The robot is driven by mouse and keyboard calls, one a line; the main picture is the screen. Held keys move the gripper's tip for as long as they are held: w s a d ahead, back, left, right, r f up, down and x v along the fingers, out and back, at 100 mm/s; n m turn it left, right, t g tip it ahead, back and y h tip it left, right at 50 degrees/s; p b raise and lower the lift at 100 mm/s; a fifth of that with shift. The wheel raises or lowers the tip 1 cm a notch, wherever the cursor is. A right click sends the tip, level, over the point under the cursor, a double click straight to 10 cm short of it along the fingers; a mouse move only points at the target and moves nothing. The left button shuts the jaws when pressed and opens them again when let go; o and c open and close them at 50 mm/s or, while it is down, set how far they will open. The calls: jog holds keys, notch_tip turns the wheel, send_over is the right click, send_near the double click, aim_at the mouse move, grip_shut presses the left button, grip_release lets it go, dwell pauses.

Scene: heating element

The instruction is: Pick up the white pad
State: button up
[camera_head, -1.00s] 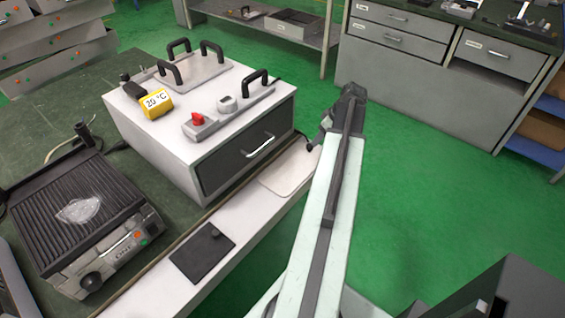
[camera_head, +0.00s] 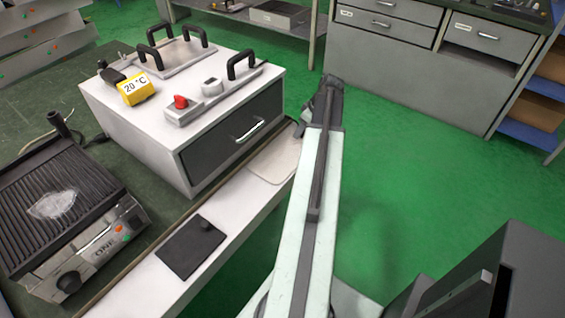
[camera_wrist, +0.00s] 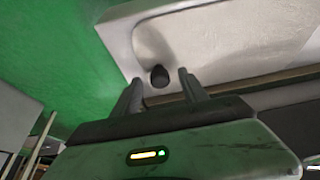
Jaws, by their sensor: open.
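The white pad (camera_head: 274,163) lies flat on the narrow white ledge in front of the drawer box, in the head view. It is a thin plate with rounded corners. In the wrist view the pale pad (camera_wrist: 220,42) fills the upper right, with a dark round knob (camera_wrist: 159,75) near its lower left edge. My gripper (camera_wrist: 160,77) is open, and the knob shows between its two fingertips. I cannot tell how high the fingers are above it. In the head view my gripper (camera_head: 304,122) is small and partly hidden by my arm, just beyond the pad's right end.
A black pad with a knob (camera_head: 190,246) lies nearer on the same ledge (camera_head: 147,287). The white drawer box (camera_head: 140,130) with a 20 °C display stands beside the ledge. A ribbed grill (camera_head: 60,175) is at left. Green floor right of the ledge is free.

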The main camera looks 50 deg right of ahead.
grip_shut()
dwell(0.3)
